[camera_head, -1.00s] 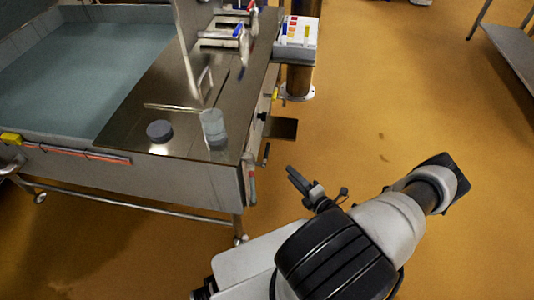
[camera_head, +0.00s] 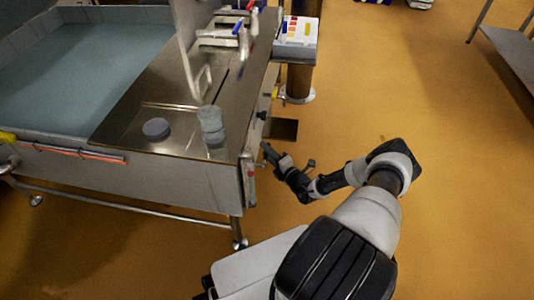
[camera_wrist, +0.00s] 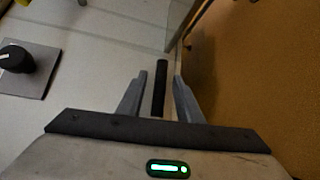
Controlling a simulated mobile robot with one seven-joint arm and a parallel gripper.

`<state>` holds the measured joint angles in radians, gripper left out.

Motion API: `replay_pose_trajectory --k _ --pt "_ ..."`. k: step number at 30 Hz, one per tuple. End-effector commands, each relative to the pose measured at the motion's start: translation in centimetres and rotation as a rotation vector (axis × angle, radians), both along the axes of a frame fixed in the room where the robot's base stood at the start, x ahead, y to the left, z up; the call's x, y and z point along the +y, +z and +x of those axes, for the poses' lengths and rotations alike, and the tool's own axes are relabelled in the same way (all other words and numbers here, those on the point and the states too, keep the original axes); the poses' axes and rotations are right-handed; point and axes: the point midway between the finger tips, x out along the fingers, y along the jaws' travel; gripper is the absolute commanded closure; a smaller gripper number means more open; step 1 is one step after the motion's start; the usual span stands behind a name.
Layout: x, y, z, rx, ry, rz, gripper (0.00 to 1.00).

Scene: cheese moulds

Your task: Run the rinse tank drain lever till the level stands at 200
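My gripper (camera_head: 266,152) is beside the right end of the steel bench, low at its side. In the wrist view my gripper (camera_wrist: 161,76) is open, with its two grey fingers apart. A dark rod-like handle (camera_wrist: 160,90), seemingly the drain lever, stands between the fingers with a gap showing on both sides. In the head view the handle is not clear behind my gripper. A red and pale upright strip (camera_head: 250,172), perhaps the level gauge, is on the bench end; its reading is too small to tell. A wide tank (camera_head: 60,146) of blue-grey liquid lies at left.
A black knob (camera_wrist: 17,57) on a grey plate shows at left in the wrist view. The steel bench top (camera_head: 150,105) carries a dark round disc (camera_head: 156,128) and a grey cylinder (camera_head: 211,125). Open ochre floor (camera_head: 400,80) lies to the right.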

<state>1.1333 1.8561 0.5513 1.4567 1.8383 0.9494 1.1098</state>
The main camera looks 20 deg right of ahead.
Motion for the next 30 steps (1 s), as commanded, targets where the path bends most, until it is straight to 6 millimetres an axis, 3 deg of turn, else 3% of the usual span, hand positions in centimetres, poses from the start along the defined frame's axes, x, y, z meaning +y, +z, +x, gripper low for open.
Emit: replay_pose_trajectory --k 9,15,24,30 --pt "0.1 0.0 0.2 0.0 0.0 0.0 0.69" --pt "0.1 0.0 0.2 0.0 0.001 0.0 1.0" --pt "0.1 0.0 0.0 -0.006 0.0 -0.004 1.0" --pt "0.1 0.3 -1.2 -0.051 0.0 -0.034 1.0"
